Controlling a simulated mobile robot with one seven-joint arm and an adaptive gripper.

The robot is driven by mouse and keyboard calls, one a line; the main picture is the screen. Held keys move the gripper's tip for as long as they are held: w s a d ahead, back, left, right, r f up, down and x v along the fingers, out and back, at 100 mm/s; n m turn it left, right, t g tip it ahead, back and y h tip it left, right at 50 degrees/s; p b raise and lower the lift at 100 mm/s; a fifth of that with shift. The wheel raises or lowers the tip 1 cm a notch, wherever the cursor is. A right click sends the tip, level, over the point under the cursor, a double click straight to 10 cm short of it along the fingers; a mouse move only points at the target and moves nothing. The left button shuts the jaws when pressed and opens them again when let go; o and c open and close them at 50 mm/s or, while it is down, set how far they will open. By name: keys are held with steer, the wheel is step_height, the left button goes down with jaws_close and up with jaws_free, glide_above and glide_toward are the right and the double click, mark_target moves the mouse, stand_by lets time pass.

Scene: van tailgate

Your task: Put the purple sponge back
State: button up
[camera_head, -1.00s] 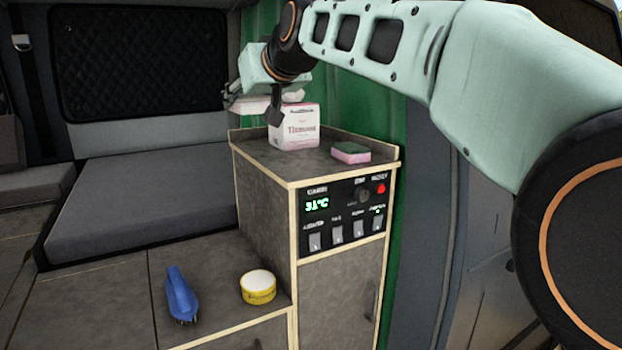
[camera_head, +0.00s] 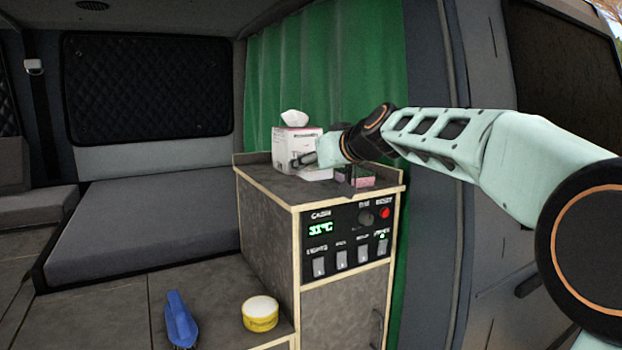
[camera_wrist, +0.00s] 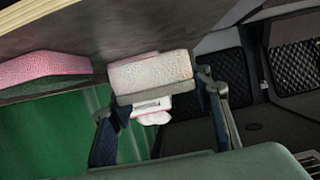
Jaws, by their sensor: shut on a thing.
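My gripper (camera_head: 312,162) is low over the cabinet top in the head view, in front of the tissue box. In the wrist view my gripper (camera_wrist: 156,95) is shut on a pale pinkish-white sponge (camera_wrist: 151,72) with a grey layer, one finger at each end. The sponge is close to the cabinet top; I cannot tell if it touches. In the head view my gripper and arm mostly hide it. A second sponge, pink with a green layer (camera_head: 361,177), lies on the cabinet top at the right; it also shows in the wrist view (camera_wrist: 45,70).
The white and pink tissue box (camera_head: 290,143) stands just behind my gripper. The cabinet top (camera_head: 275,180) has a raised back edge and free room at the front left.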

mark_target(313, 177)
steer(key=shift+f, duration=1.55)
steer(key=shift+f+b, duration=0.15)
steer(key=shift+b, duration=0.3)
steer(key=o, duration=0.9)
steer(key=shift+o, duration=0.2)
steer(key=shift+r+p, duration=0.25)
steer(key=shift+p, duration=0.05)
steer(key=shift+s+d+b, duration=0.15)
steer(key=shift+d+b, duration=0.15)
steer(key=shift+b, duration=0.05)
steer(key=b+v, duration=0.4)
steer(key=v, duration=0.7)
steer(key=shift+s+b, duration=0.2)
steer(key=shift+b, duration=0.1)
